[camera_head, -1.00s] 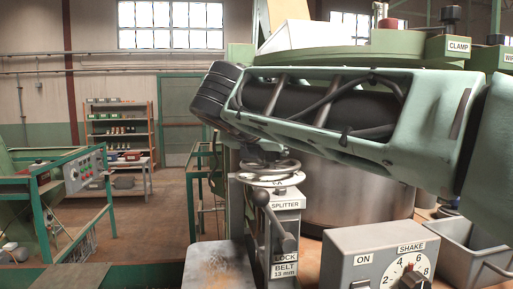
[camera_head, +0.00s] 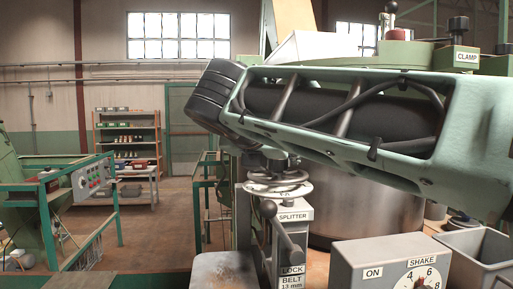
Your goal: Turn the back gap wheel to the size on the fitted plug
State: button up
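A pale handwheel (camera_head: 290,179) sits on top of the grey post labelled SPLITTER, with a marked round dial (camera_head: 278,191) under it. I cannot tell whether this is the back gap wheel. My green arm crosses in front from the right, its black ringed joint above and left of the wheel. A dark part lies over the wheel just below my arm; it may be my gripper or the wheel's hub. No fingertips show clearly, so contact and opening cannot be told. No fitted plug with a readable size is seen.
A grey SHAKE control box (camera_head: 372,268) and metal bin (camera_head: 475,245) are front right. A steel drum (camera_head: 365,205) stands behind. Open floor lies left.

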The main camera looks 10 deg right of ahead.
jog(key=v, duration=0.9)
jog(key=shift+f, duration=0.1)
